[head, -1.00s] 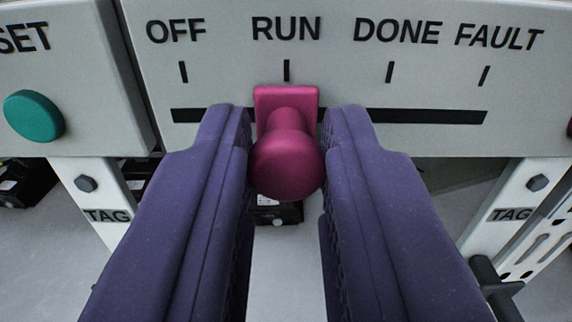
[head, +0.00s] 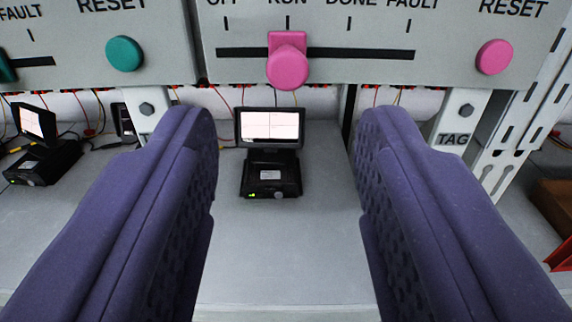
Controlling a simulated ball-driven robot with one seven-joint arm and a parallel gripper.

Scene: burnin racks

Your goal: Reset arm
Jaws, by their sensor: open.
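My gripper (head: 287,130) is open and empty. Its two purple fingers stand wide apart, reaching in from the bottom left and bottom right. The pink slider knob (head: 288,66) sits on the panel's slot beneath the RUN mark, above and beyond the fingertips. Nothing touches it. Between the fingers I see a small black device with a lit screen (head: 270,127) on the shelf below the panel.
A pink RESET button (head: 495,57) is right of the slider and a teal RESET button (head: 125,54) is on the left panel. Another black device (head: 42,160) stands at left. White uprights (head: 465,115) flank the bay. The grey shelf (head: 285,245) is clear in front.

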